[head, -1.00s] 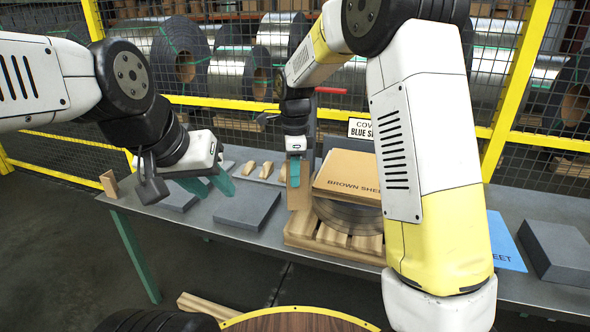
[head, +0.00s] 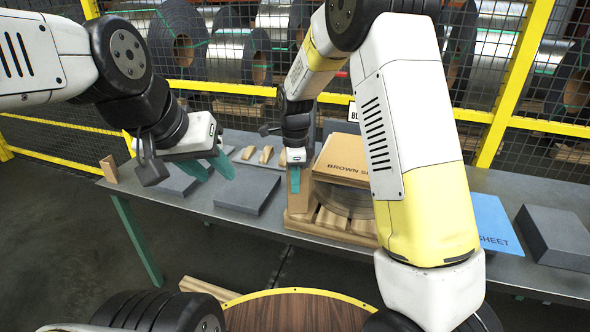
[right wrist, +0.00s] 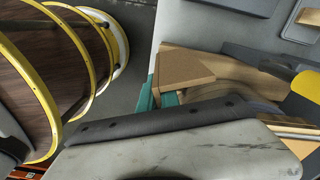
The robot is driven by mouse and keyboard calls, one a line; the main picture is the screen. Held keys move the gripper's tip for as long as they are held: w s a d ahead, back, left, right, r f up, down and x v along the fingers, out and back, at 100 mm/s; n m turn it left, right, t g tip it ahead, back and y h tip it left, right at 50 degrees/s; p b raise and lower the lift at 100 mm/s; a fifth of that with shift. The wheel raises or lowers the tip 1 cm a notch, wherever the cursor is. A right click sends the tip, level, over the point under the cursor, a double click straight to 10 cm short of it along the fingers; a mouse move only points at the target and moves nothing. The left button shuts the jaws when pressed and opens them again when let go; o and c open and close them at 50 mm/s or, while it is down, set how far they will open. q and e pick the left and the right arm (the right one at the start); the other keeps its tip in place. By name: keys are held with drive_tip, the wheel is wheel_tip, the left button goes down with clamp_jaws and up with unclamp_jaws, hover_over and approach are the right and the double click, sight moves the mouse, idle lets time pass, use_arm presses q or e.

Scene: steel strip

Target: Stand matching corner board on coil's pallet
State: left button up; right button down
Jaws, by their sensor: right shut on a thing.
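The coil (head: 346,200) lies flat on a wooden pallet (head: 328,231), under a board marked BROWN SHEET (head: 345,160). My right gripper (head: 295,182) is shut on a brown corner board (head: 301,199), at the left side of the coil over the pallet's left end. The held corner board (right wrist: 186,68) also shows between the teal fingers in the right wrist view, close beside the coil (right wrist: 245,78). I cannot tell whether its lower end touches the pallet. My left gripper (head: 208,169) is open and empty above the table's left part.
Another brown corner piece (head: 109,168) stands at the table's left end. Grey slabs (head: 247,194) and small wooden wedges (head: 266,155) lie left of the pallet. A blue sheet (head: 494,222) and a grey slab (head: 556,237) lie right. A yellow-framed mesh fence (head: 508,85) stands behind.

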drive_tip(key=shift+f, duration=0.3)
idle(0.4)
drive_tip(key=c, duration=1.5)
unclamp_jaws()
drive_tip(key=shift+r, duration=3.85)
drive_tip(key=shift+r, duration=0.1)
drive_tip(key=s+d+r+n+t+y, duration=0.1)
drive_tip(key=s+d+r+n, duration=0.35)
drive_tip(key=d+r, duration=0.2)
drive_tip(key=s+d+r+n+t, duration=0.2)
drive_tip(key=s+n, duration=0.4)
drive_tip(key=s, duration=0.3)
drive_tip(key=s+d+r+n+t+y, duration=0.1)
drive_tip(key=s+d+r+n+t, duration=0.2)
drive_tip(key=s+n, duration=0.4)
drive_tip(key=s+d+r, duration=0.1)
drive_tip(key=s+d, duration=0.1)
drive_tip(key=s, duration=0.1)
drive_tip(key=shift+s+d, duration=0.2)
drive_tip(key=shift+d, duration=0.2)
